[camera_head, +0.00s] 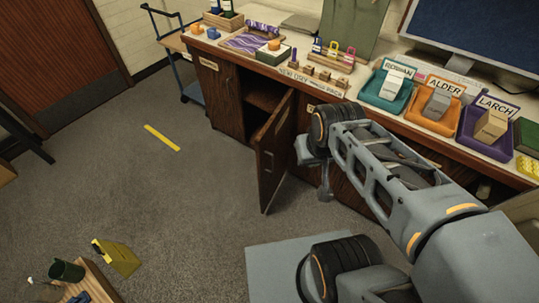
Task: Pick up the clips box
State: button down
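I cannot pick out a clips box by its label. Small boxes stand in labelled trays on the counter: a white one (393,83) in the teal ROWAN tray (376,102), a grey one (437,104) in the orange ALDER tray (425,122), and a tan one (490,126) in the purple LARCH tray (473,143). My arm reaches from the lower right toward the counter front. My gripper (325,184) seems to hang at its far end, in front of the cabinet and below the counter top. Its fingers are too small and dark to read.
A cabinet door (273,155) stands open into the room, left of my gripper. Stamps (308,70), a monitor (475,35) and a yellow box (529,166) are on the counter. A yellow object (119,258) is at lower left. The floor at left is mostly clear.

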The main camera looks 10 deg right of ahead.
aim_at(439, 102)
jog(key=i, duration=0.7)
jog(key=z, duration=1.3)
jog(key=i, duration=0.2)
jog(key=z, duration=0.45)
